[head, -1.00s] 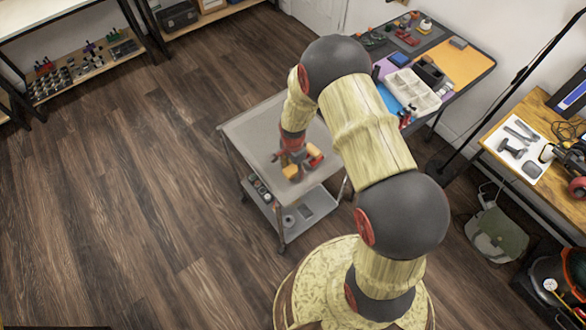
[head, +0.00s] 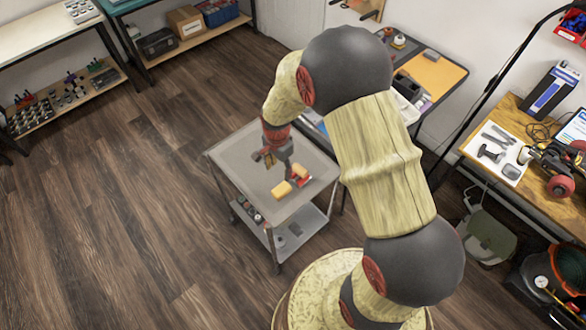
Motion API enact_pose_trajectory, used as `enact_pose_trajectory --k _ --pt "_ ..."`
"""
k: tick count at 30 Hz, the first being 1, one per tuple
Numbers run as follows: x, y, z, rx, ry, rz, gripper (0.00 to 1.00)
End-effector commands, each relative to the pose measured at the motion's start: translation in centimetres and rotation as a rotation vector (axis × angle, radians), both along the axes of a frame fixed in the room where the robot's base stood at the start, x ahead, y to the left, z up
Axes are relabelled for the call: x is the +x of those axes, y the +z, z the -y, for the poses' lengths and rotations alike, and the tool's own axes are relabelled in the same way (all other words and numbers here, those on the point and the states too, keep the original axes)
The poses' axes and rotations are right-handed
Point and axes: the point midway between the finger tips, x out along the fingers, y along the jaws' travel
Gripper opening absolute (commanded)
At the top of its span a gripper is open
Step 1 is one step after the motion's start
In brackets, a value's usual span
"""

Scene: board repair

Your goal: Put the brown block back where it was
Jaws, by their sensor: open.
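My gripper (head: 279,163) is open and points down over the grey top of the cart (head: 233,153). Just below and beside it on the cart top are a yellow piece (head: 282,190) and a red piece (head: 303,181), small and partly hidden, so I cannot tell whether the fingers touch them.
The cart's lower shelf (head: 297,241) holds small items. The workbench (head: 480,150) at right carries a white tray (head: 497,151) of tools. A green bag (head: 487,238) lies on the floor there. The wooden floor (head: 120,200) at left is clear. My arm hides part of the back table.

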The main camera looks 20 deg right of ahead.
Motion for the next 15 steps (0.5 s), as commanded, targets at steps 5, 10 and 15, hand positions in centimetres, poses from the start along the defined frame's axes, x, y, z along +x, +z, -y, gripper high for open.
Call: enact_pose_trajectory --k 5,10,15 --pt "-0.6 10.6 0.0 -0.015 0.213 0.101 0.52" --pt "-4.3 20.3 0.0 -0.057 0.466 0.197 0.52" --pt "-9.9 27.8 0.0 -0.122 0.715 0.286 0.52"
